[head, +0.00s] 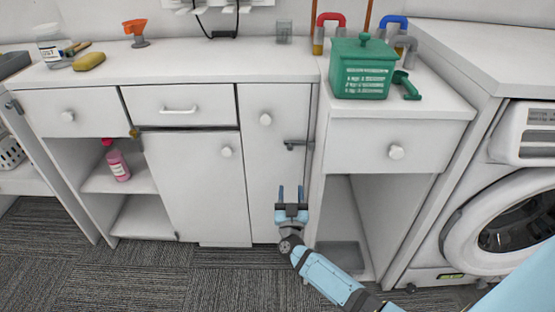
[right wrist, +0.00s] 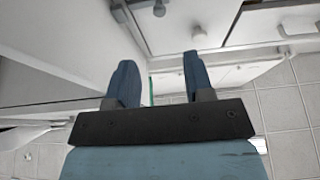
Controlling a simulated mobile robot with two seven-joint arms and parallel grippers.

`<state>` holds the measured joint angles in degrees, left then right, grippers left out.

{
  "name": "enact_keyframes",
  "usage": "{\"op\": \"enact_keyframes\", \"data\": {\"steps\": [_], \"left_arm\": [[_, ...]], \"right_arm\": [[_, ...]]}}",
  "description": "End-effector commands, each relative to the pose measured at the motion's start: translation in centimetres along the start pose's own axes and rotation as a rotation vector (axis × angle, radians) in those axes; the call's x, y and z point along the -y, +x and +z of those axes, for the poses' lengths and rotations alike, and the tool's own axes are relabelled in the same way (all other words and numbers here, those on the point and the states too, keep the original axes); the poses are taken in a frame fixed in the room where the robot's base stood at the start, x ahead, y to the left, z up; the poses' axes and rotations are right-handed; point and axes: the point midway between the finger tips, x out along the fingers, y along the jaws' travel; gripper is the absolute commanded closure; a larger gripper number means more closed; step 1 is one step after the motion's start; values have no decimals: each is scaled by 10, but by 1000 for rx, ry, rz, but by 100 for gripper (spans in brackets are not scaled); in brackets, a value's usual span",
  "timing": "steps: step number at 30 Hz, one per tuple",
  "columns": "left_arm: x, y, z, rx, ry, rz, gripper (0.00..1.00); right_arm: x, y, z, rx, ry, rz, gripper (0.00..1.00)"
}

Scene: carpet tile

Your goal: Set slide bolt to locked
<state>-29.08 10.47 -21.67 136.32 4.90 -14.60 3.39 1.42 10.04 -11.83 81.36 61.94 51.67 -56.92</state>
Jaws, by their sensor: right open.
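The slide bolt (head: 297,144) is a small dark grey bar with a knob. It lies across the right edge of the narrow white door (head: 272,165) in the head view. Whether the bar is engaged is too small to tell. My right gripper (head: 291,190) is below the bolt, apart from it, with its two blue fingers pointing up. It is open and empty, and the spread fingers also show in the right wrist view (right wrist: 157,75). My left gripper is not in view.
To the right are a drawer (head: 370,140) over an open bay, and a washing machine (head: 500,215). A green box (head: 362,68) and a green scoop (head: 406,86) stand on the counter. The carpet (head: 130,275) is clear at left.

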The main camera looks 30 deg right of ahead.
Motion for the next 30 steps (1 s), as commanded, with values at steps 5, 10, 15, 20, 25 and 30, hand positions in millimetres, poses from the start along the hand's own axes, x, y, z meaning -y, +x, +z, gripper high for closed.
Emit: {"op": "enact_keyframes", "data": {"steps": [5,10,15,20,25,30], "left_arm": [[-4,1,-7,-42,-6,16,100],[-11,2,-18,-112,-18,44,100],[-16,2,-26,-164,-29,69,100],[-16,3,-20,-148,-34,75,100],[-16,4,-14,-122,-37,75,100],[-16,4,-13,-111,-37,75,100]], "right_arm": [[0,24,0,-5,0,1,52],[0,60,0,-6,0,0,52],[0,96,0,-5,0,0,52],[0,120,0,-4,-1,-1,52],[0,133,-1,-3,0,-1,52],[0,136,-1,-1,0,-2,52]]}}
